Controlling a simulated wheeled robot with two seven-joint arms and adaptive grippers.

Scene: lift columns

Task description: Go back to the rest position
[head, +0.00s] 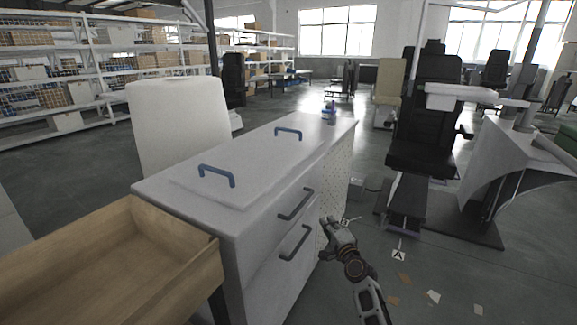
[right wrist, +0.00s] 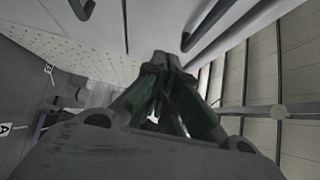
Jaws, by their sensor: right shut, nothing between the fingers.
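My right gripper (head: 333,224) is in the lower middle of the head view, in front of the right end of a white cabinet (head: 270,200). Its fingers are closed together and hold nothing. In the right wrist view the closed fingertips (right wrist: 167,64) point at the cabinet front (right wrist: 155,25) with its dark handles (right wrist: 205,25). I cannot tell the exact gap between fingers and cabinet. My left gripper is not in the head view.
An empty wooden drawer (head: 212,250) juts out at the lower left. Two blue handles (head: 216,176) and a small bottle (head: 329,112) are on the cabinet top. A black chair (head: 425,110) stands at the right.

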